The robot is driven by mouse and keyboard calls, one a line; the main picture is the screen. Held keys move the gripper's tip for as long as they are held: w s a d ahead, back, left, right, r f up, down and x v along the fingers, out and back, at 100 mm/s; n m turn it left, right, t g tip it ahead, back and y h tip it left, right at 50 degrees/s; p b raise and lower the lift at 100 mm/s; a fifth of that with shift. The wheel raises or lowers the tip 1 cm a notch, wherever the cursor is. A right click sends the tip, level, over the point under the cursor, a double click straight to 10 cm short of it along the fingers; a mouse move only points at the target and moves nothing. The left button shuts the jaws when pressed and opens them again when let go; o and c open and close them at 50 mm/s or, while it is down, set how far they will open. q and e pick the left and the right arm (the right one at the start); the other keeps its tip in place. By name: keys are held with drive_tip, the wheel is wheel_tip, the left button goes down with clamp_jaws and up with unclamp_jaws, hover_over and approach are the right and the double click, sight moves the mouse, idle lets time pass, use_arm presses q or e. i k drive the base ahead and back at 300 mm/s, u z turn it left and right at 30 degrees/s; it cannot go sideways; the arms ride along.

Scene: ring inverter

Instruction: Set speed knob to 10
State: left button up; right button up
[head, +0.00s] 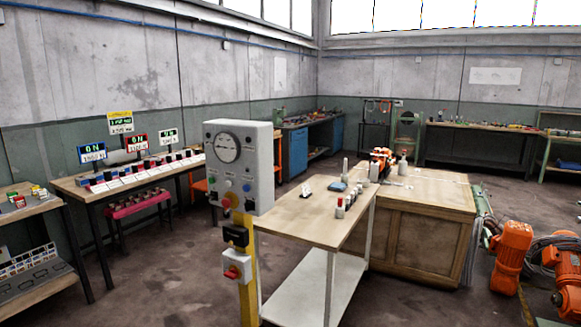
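A grey control box (262,160) stands on a yellow post (249,300) near the middle of the head view. Its front has a large round dial (227,148) with a scale too small to read. Below the dial are small round controls, including a blue one (247,187) and a red one (227,203). I cannot tell which control is the speed knob or where it is set. Neither of my grippers is in view.
A black box (235,236) and a red button on a white box (232,272) sit lower on the post. A wood-topped table (300,228) stands close on the right. Display benches (70,188) line the left wall. Orange machines (512,250) stand at right. Floor in front is clear.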

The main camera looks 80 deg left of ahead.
sight(212, 196)
drive_tip(key=u, duration=3.85)
drive_tip(key=i, duration=1.55)
drive_tip(key=z, duration=0.65)
